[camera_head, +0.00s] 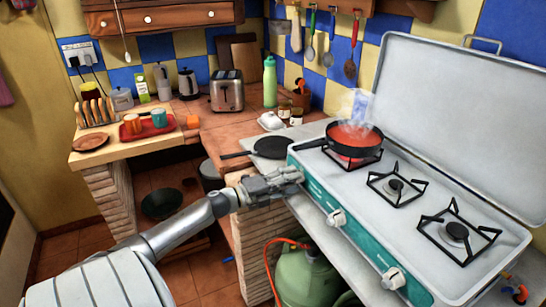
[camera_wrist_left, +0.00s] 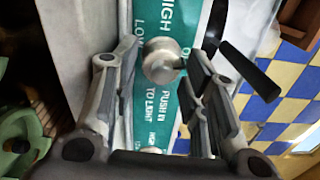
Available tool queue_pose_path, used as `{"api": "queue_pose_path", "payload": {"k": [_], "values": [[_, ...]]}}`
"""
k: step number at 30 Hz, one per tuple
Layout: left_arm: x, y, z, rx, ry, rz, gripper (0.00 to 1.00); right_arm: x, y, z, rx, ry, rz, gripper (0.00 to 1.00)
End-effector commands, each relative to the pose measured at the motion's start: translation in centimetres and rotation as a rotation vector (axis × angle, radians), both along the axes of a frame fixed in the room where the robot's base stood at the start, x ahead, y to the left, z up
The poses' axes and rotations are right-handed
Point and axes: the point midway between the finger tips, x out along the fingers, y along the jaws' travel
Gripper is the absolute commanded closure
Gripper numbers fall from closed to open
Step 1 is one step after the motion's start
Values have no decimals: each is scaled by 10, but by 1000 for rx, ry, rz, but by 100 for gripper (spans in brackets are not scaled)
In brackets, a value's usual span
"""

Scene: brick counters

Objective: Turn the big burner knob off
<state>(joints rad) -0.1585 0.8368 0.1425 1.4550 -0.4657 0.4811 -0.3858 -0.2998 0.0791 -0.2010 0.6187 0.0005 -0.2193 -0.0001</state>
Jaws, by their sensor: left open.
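The camp stove (camera_head: 400,185) stands on the right counter with its lid up. A pan of steaming red sauce (camera_head: 355,135) sits on the left burner, with a reddish glow beneath. The stove's green front panel (camera_head: 365,238) shows a middle knob (camera_head: 336,218) and a right knob (camera_head: 392,278). My left gripper (camera_head: 290,180) is open at the panel's left end and hides that part in the head view. In the left wrist view, a round metal knob (camera_wrist_left: 162,62) lies between the spread fingers of my left gripper (camera_wrist_left: 160,85); contact cannot be told. My right gripper is not in view.
The pan's black handle (camera_wrist_left: 245,70) sticks out near the gripper in the left wrist view. A black flat pan (camera_head: 272,148) lies left of the stove. A green gas bottle (camera_head: 305,275) stands below. A toaster (camera_head: 227,92) stands at the back.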

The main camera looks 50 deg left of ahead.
Motion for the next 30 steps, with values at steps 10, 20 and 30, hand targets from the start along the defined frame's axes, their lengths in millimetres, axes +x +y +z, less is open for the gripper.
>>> {"api": "queue_pose_path", "payload": {"k": [10,20,30], "values": [[-51,14,-2,-1,5,1,59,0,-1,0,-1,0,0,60],[-98,28,-1,0,2,0,59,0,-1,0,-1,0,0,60],[-110,31,0,0,1,-1,59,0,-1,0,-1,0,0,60]]}}
